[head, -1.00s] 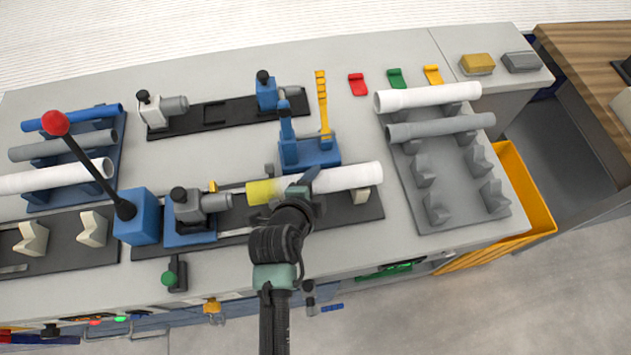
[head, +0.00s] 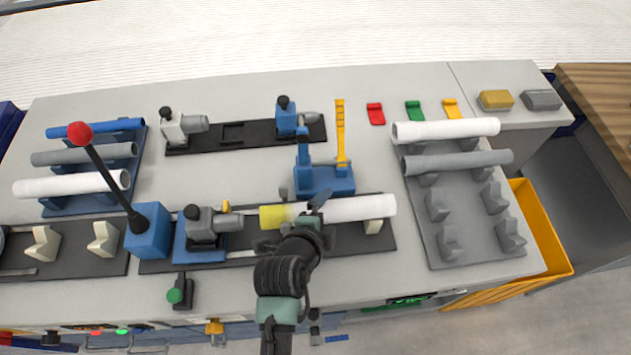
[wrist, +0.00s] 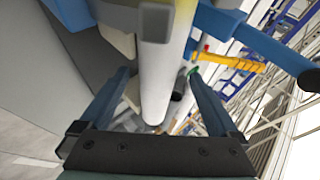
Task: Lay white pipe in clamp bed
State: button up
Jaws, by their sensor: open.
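A white pipe (head: 355,208) with a yellow left end (head: 278,217) lies along the black clamp bed (head: 330,247) at the middle of the bench. Its right part lies over a cream cradle (head: 374,227); its yellow end is near the grey clamp (head: 208,224). My gripper (head: 317,208) is at the pipe's middle and hides part of it. In the wrist view, the open fingers of my gripper (wrist: 160,85) stand on either side of the white pipe (wrist: 160,85), with space visible beside it. Whether the pipe is fully seated cannot be told.
A blue bracket (head: 325,180) with an upright yellow bar stands behind the pipe. A red-knobbed lever on a blue block (head: 148,231) stands left. Pipe racks stand left (head: 75,205) and right (head: 465,240). Bare bench shows between the bed and the right rack.

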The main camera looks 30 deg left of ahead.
jog(key=v, duration=1.1)
jog(key=shift+s+r+b, duration=0.3)
jog(key=shift+b, duration=0.05)
notch_tip(320, 180, up, 15)
jog(key=n+t, duration=0.3)
jog(key=t, duration=0.1)
send_over(337, 217)
jog(key=w+d+r+n+t, duration=0.1)
jog(key=w+r+t, duration=0.1)
jog(key=r, duration=0.4)
jog(key=w+d+r+n+t, duration=0.1)
jog(key=d+r+n+t, duration=0.1)
jog(key=r, duration=0.5)
jog(key=s+d+r+n+t, duration=0.2)
jog(key=d+r+t, duration=0.1)
jog(key=r, duration=0.6)
jog(key=s+d+r+n+t, duration=0.2)
jog(key=s+d+r+t, duration=0.1)
jog(key=r, duration=0.7)
jog(key=s+d+r+n+t, duration=0.2)
jog(key=r+n+t, duration=0.1)
jog(key=r, duration=0.7)
jog(key=shift+s+d+h, duration=0.4)
